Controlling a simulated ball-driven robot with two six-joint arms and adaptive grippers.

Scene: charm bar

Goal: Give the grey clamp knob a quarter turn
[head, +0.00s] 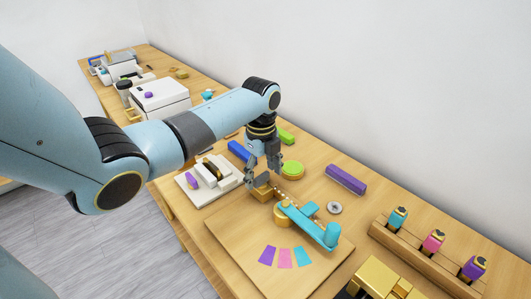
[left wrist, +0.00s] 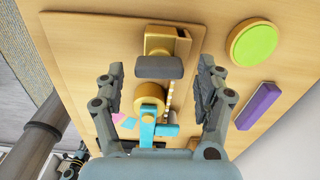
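The grey clamp knob (left wrist: 159,67) is a dark bar-shaped block on a gold clamp (left wrist: 160,40), seen in the left wrist view. It lies crosswise in that view. My left gripper (left wrist: 161,68) is open, with one finger on each side of the knob and a visible gap on both sides. In the head view my left gripper (head: 263,177) points down over the gold clamp (head: 261,191) at the back of a wooden board (head: 232,238). There I cannot make out the knob clearly between the fingers.
A turquoise lever (head: 305,222) on a gold post and a beaded chain stand close to the clamp. A green disc (head: 293,168), a purple bar (head: 346,179) and a white stand (head: 218,184) lie around. A rack (head: 425,258) holds colored pieces at right.

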